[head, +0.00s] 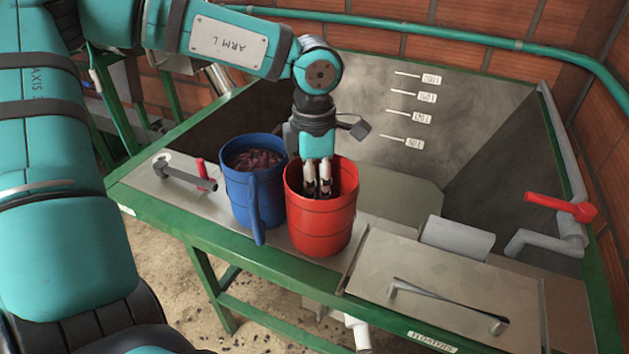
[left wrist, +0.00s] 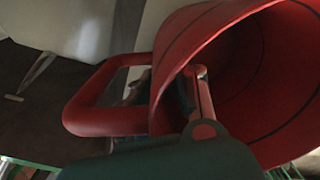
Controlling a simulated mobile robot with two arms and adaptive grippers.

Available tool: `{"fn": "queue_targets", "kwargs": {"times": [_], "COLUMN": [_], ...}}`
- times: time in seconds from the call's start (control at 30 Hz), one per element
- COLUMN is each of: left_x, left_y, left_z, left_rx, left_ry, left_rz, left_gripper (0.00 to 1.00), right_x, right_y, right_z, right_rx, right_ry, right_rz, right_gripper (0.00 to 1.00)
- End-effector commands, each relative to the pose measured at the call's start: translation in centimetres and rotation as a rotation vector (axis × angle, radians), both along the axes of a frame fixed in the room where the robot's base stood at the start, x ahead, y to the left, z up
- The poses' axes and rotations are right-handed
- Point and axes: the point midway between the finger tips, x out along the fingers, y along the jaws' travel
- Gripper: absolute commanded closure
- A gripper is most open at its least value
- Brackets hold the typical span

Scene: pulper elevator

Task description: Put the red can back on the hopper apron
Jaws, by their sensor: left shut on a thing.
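The red can (head: 320,225) is upright or nearly so at the front of the hopper apron (head: 378,233), right of the blue can (head: 240,202). I cannot tell whether its base touches the apron. My left gripper (head: 317,190) reaches down from above into its mouth and is shut on the can at its rim. In the left wrist view the red can (left wrist: 190,60) shows its open mouth, with a finger inside the wall and a loop handle to the left. The can's handle is hidden in the head view. My right gripper is not in view.
The blue can holds dark red cherries and stands close beside the red can. A red-handled valve pipe (head: 185,173) is at the apron's left. A lidded panel with a bar handle (head: 450,305) lies right. A red lever (head: 560,205) is at the far right.

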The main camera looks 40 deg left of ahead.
Motion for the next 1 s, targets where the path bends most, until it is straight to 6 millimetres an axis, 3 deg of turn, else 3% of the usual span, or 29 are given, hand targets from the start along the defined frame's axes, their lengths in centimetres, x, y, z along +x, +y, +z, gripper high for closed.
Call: {"fn": "queue_targets", "kwargs": {"times": [0.17,0.2,0.37,0.73,1.0], "left_x": [0.0,0.0,0.0,0.1,0.2], "left_y": [0.0,0.0,0.0,0.0,0.0], "left_z": [-0.3,-0.1,-0.1,0.6,5.8], "left_rx": [0.0,0.0,0.0,0.0,0.001], "left_ry": [-0.001,0.0,0.0,-0.004,-0.007], "left_rz": [0.0,0.0,0.0,0.001,0.001], "left_gripper": [1.0,0.87,0.69,0.69,0.69], "right_x": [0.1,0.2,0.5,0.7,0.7], "right_y": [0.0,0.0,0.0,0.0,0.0], "right_z": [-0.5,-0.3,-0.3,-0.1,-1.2], "right_rx": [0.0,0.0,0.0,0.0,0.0], "right_ry": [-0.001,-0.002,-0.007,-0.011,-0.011], "right_rz": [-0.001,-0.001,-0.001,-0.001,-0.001], "right_gripper": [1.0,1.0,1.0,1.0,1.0]}}
